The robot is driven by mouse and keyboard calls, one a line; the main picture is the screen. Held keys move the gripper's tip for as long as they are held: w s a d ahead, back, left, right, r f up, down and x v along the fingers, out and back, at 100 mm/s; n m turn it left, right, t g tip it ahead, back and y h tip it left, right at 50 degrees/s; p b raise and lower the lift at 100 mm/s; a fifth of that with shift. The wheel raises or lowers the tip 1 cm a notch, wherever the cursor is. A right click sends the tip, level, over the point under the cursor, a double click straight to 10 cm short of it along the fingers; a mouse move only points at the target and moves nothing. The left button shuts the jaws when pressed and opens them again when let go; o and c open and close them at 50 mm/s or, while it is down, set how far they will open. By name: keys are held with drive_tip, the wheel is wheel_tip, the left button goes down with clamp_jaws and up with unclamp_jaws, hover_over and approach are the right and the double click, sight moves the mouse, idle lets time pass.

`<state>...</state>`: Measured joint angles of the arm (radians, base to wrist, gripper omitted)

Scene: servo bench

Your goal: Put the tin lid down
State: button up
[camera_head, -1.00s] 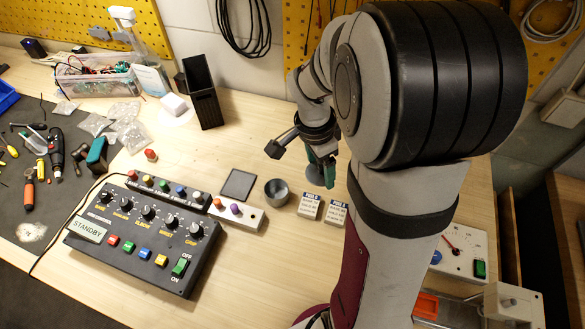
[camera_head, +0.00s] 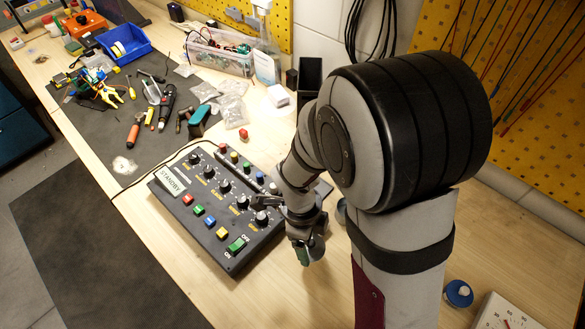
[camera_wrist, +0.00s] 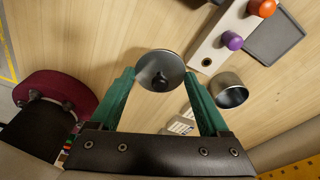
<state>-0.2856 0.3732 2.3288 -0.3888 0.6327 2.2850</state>
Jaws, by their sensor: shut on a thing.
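The tin lid (camera_wrist: 150,66) is a round grey disc with a dark knob in its middle. My gripper (camera_wrist: 159,74) is shut on it, with one green finger at each side of the disc. In the head view my gripper (camera_head: 304,254) points down beside the right end of the black control box, and the lid cannot be made out there. The open grey tin (camera_wrist: 229,90) stands on the bench to the right of the gripper in the wrist view. In the head view my arm hides most of the tin (camera_head: 341,210). I cannot tell the lid's height over the bench.
The control box (camera_head: 215,205) lies close left of my gripper. A white strip with a purple knob (camera_wrist: 232,41) and an orange knob (camera_wrist: 262,8), a dark square plate (camera_wrist: 275,38) and labelled blocks (camera_wrist: 182,124) lie near the tin. Bare wood (camera_wrist: 85,45) lies left of the lid.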

drive_tip(key=a+f, duration=0.1)
drive_tip(key=a, duration=0.1)
drive_tip(key=shift+w+a+f, duration=0.4)
wheel_tip(320, 180, down, 4)
drive_tip(key=shift+a+f, duration=0.1)
drive_tip(key=o, duration=1.2)
drive_tip(key=shift+c, duration=0.2)
